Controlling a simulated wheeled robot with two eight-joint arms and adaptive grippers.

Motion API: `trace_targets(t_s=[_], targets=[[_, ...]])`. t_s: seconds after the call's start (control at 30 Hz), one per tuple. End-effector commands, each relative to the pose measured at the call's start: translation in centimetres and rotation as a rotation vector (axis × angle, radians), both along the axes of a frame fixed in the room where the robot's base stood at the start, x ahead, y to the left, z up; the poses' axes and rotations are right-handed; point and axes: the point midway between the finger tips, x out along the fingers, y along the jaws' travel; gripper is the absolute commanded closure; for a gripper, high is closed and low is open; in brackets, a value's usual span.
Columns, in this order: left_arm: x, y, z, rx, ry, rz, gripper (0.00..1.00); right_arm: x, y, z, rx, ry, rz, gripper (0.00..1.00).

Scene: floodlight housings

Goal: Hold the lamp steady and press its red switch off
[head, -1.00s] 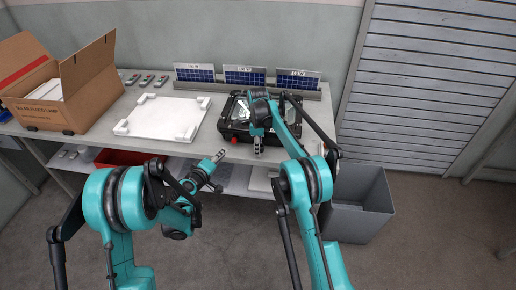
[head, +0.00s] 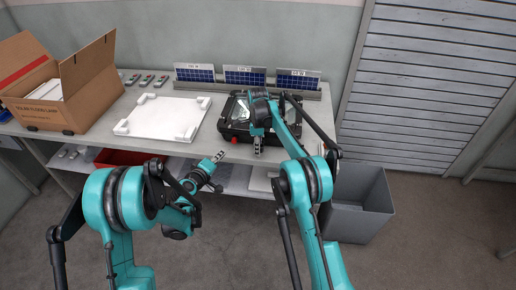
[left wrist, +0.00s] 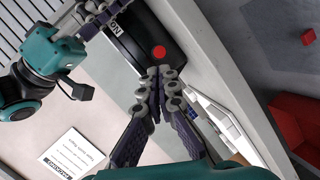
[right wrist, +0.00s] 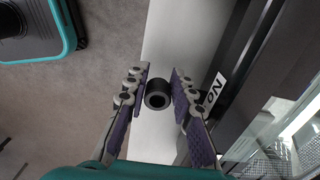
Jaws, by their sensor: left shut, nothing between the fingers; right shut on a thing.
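The lamp (head: 236,130) is a black floodlight housing at the bench's front edge, partly hidden behind my right arm. Its round red switch (left wrist: 159,52) faces out, beside a white "ON" label (left wrist: 117,29). My left gripper (left wrist: 159,75) is shut and empty, its fingertips pointing at the switch from just below it in the left wrist view. Whether they touch the lamp I cannot tell. My right gripper (right wrist: 159,88) is shut on a black round part (right wrist: 158,97) of the lamp, to the right of the switch in the head view.
A white tray with corner blocks (head: 162,116) lies left of the lamp. An open cardboard box (head: 65,90) stands at the bench's left. Small solar panels (head: 244,76) stand behind the lamp. A grey bin (head: 358,205) is on the floor at right.

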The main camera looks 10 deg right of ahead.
Motion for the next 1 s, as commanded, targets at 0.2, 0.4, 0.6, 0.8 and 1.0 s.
trace_targets(t_s=[0.2, 0.4, 0.6, 0.8, 1.0], targets=[[0.0, 0.0, 0.0, 0.000, 0.000, 0.000, 1.00, 0.0, 0.0, 0.0, 0.000, 0.000, 0.000, 1.00], [0.0, -0.1, -0.1, 0.005, 0.002, -0.003, 1.00, 0.0, 0.0, 0.0, 0.000, 0.000, 0.000, 1.00], [-0.7, -2.3, -2.2, 0.117, 0.051, -0.052, 1.00, 0.0, 0.0, 0.0, 0.000, 0.000, 0.000, 1.00], [-2.2, -5.2, -6.5, 0.389, 0.153, -0.115, 1.00, 0.0, 0.0, 0.0, 0.000, 0.000, 0.000, 1.00], [-3.1, -5.4, -9.1, 0.696, 0.223, -0.092, 1.00, 0.0, 0.0, 0.0, 0.000, 0.000, 0.000, 1.00]])
